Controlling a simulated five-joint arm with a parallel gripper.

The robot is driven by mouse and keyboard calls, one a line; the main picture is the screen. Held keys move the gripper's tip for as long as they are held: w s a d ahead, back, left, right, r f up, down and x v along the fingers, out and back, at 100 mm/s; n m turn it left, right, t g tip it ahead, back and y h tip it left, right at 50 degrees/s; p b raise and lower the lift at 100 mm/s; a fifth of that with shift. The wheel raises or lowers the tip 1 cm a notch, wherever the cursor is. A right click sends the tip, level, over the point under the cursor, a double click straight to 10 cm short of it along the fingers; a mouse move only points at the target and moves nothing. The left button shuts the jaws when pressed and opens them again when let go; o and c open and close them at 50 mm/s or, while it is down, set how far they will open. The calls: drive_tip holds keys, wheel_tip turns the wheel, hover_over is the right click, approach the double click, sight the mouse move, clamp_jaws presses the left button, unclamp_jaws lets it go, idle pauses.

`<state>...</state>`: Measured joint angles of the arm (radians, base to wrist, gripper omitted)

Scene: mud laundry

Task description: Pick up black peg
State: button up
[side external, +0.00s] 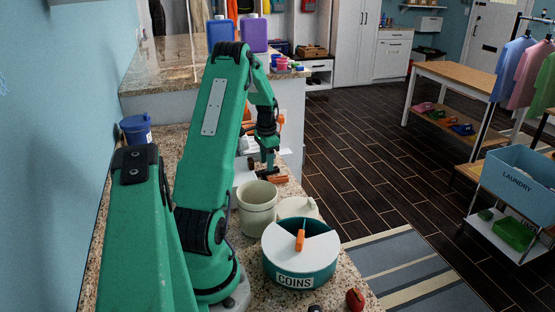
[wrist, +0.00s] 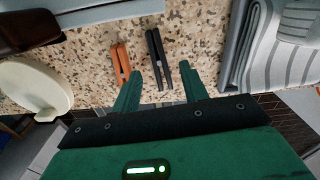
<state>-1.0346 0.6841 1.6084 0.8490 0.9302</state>
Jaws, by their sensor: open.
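The black peg (wrist: 158,57) lies on the speckled counter in the wrist view, just ahead of my gripper and between the lines of its two green fingers. An orange peg (wrist: 121,62) lies close beside it on the left, roughly parallel, near the left finger's tip. My gripper (wrist: 160,72) is open with nothing between its fingers. In the side view my gripper (side external: 267,168) points down low over the counter, with an orange item at its tip. I cannot make out the black peg there against the dark gripper.
A teal pot marked COINS (side external: 298,262), with an orange item on its lid, and a cream canister (side external: 257,208) stand nearer the side camera. The wrist view shows a pale round lid (wrist: 35,88), a brown item (wrist: 25,32) and grey folded cloth (wrist: 252,45) around the pegs.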

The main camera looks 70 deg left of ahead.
drive_tip(key=shift+f, duration=1.35)
clamp_jaws()
